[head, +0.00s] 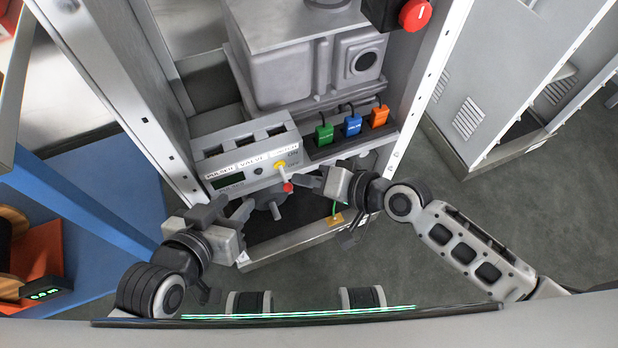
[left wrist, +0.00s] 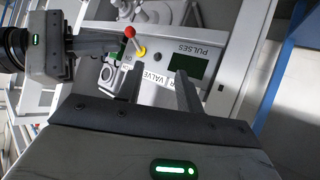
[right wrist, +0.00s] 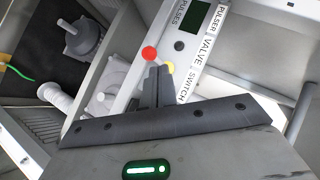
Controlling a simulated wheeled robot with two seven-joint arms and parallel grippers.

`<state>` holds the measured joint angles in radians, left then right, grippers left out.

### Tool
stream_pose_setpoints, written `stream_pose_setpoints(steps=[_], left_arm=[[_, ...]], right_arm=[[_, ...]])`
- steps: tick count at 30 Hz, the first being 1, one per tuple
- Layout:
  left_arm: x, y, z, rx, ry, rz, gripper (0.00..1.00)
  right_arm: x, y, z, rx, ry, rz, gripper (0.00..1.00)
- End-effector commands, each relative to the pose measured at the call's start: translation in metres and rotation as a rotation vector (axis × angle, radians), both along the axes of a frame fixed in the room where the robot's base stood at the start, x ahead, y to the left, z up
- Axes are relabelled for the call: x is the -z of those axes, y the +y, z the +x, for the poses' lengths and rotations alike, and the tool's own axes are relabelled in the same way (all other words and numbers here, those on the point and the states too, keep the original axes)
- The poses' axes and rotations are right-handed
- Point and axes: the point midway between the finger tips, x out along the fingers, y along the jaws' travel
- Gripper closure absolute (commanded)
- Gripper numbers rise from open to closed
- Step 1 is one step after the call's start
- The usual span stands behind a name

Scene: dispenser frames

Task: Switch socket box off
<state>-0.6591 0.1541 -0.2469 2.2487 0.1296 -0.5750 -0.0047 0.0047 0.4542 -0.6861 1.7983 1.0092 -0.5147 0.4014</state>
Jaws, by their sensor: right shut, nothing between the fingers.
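The grey socket box (head: 245,168) has labels, a dark display and a switch lever with a yellow base (head: 280,166) and red knob (head: 288,187). The knob also shows in the left wrist view (left wrist: 129,31) and right wrist view (right wrist: 150,53). The lever is tilted out from the box, beside the SWITCH label. My right gripper (head: 312,182) is shut and empty, just right of the lever. In the right wrist view its fingertips (right wrist: 155,72) overlap the lever's stem; I cannot tell whether they touch. My left gripper (head: 226,212) is open and empty, in front of the box's left end.
Green (head: 324,133), blue (head: 352,125) and orange (head: 379,116) plugs sit in a dark strip right of the box. A grey valve with a handle (head: 272,203) is below the lever. Metal frame posts stand on both sides. A red button (head: 415,14) is above right.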

Motion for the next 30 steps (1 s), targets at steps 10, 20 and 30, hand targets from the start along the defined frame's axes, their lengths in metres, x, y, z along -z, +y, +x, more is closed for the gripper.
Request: stream_pose_setpoints(steps=[10,20,30], left_arm=[[-0.013,0.0,0.0,-0.001,-0.001,0.0,0.64],[-0.013,0.0,0.0,-0.001,-0.001,0.0,0.64],[-0.036,0.009,-0.004,-0.031,-0.064,0.004,0.64]], right_arm=[[-0.013,-0.001,0.0,0.001,0.001,0.0,1.0],[-0.012,-0.001,0.0,0.001,0.001,0.0,1.0],[-0.025,-0.016,0.003,0.0,-0.002,-0.005,1.0]])
